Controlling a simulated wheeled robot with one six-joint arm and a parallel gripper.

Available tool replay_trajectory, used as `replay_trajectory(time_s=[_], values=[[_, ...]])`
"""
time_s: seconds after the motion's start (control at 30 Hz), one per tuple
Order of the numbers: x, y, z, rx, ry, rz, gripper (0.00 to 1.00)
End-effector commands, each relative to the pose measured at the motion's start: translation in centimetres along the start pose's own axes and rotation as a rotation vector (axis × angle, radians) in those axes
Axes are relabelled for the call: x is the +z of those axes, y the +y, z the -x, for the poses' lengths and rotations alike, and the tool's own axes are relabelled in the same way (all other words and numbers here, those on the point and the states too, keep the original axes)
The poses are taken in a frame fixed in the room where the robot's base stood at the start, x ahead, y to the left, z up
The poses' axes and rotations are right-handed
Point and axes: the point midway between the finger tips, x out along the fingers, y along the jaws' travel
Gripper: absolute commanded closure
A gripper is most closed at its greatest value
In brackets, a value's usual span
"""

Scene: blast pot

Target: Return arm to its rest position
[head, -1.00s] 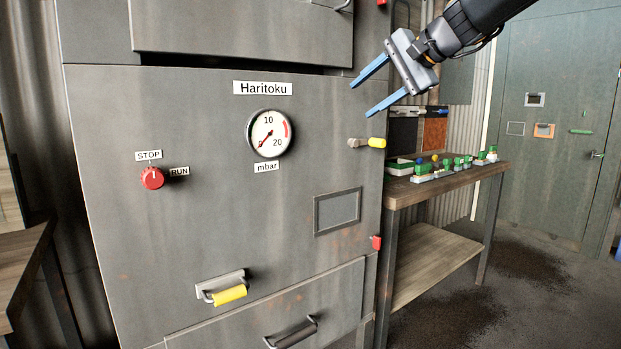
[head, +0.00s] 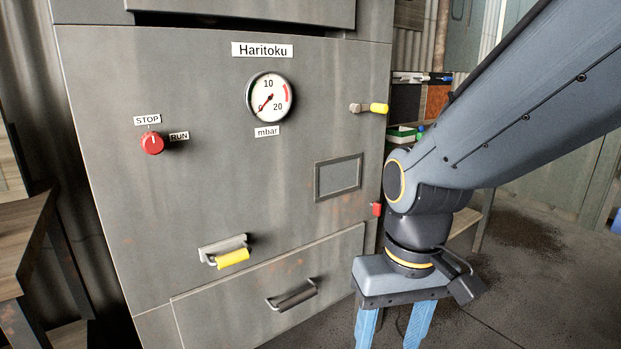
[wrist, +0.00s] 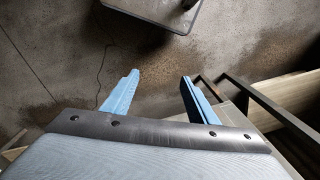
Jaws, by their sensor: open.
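My gripper (head: 391,325) hangs at the lower right of the head view, in front of the grey machine's right side, with its two blue fingers pointing down. The fingers are apart and nothing is between them. In the wrist view my gripper (wrist: 160,90) is also open and empty above the concrete floor. My arm comes in from the upper right and hides most of the workbench behind it.
The grey Haritoku machine (head: 215,210) has a red knob (head: 152,143), a gauge (head: 269,98), a yellow-handled latch (head: 233,258) and a closed lower drawer (head: 340,260). A wooden table (head: 25,230) stands at the left. The floor (head: 540,290) at the right is clear.

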Motion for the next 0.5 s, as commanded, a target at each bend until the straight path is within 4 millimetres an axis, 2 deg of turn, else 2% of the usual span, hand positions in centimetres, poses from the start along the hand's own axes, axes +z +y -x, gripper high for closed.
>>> replay_trajectory(time_s=[0.27,0.5], values=[[0.2,1.7,2.5,0.017,-0.004,-0.057,0.47],[0.7,4.1,5.3,0.033,-0.006,-0.127,0.47]])
